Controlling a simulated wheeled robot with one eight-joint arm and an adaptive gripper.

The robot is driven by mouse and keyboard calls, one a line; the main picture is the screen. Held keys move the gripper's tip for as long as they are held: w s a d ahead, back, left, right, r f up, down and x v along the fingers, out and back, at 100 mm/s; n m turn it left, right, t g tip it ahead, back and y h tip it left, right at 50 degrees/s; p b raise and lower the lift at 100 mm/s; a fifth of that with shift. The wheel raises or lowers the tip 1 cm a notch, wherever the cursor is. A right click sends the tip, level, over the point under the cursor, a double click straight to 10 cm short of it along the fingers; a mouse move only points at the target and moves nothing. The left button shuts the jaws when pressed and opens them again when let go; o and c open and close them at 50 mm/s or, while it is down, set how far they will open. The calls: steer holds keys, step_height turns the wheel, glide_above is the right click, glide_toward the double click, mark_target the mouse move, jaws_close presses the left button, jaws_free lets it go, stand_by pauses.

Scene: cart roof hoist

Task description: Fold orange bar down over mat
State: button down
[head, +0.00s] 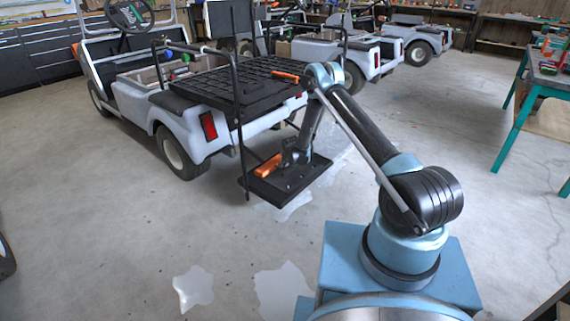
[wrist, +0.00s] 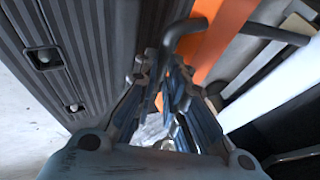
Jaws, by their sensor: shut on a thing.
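An orange bar (head: 268,166) stands at the left part of the black mat (head: 262,188) on the low platform behind the near cart. In the wrist view the orange bar (wrist: 222,36) runs diagonally at upper right, and the ribbed dark mat (wrist: 85,45) fills the left side. My gripper (head: 292,152) is low over the platform, right beside the orange bar. In the wrist view my gripper (wrist: 164,80) is shut on a bent grey rod (wrist: 182,32) that passes in front of the orange bar. I cannot tell how the rod joins the bar.
A second orange piece (head: 286,75) lies on the cart's black rear deck (head: 215,85). Upright black posts (head: 237,90) stand at the cart's rear. A teal-legged bench (head: 520,110) is at right. The floor between is mostly open, with pale patches (head: 285,290).

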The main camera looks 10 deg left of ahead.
steer(key=shift+w+d, duration=0.1)
steer(key=shift+d, duration=0.35)
steer(key=c, duration=1.7)
jaws_free()
steer(key=shift+o, duration=0.2)
steer(key=shift+a, duration=0.2)
steer(key=shift+a, duration=0.1)
steer(key=shift+r, duration=0.1)
steer(key=v, duration=0.7)
steer(key=shift+s+r, duration=0.25)
steer(key=shift+r, duration=0.05)
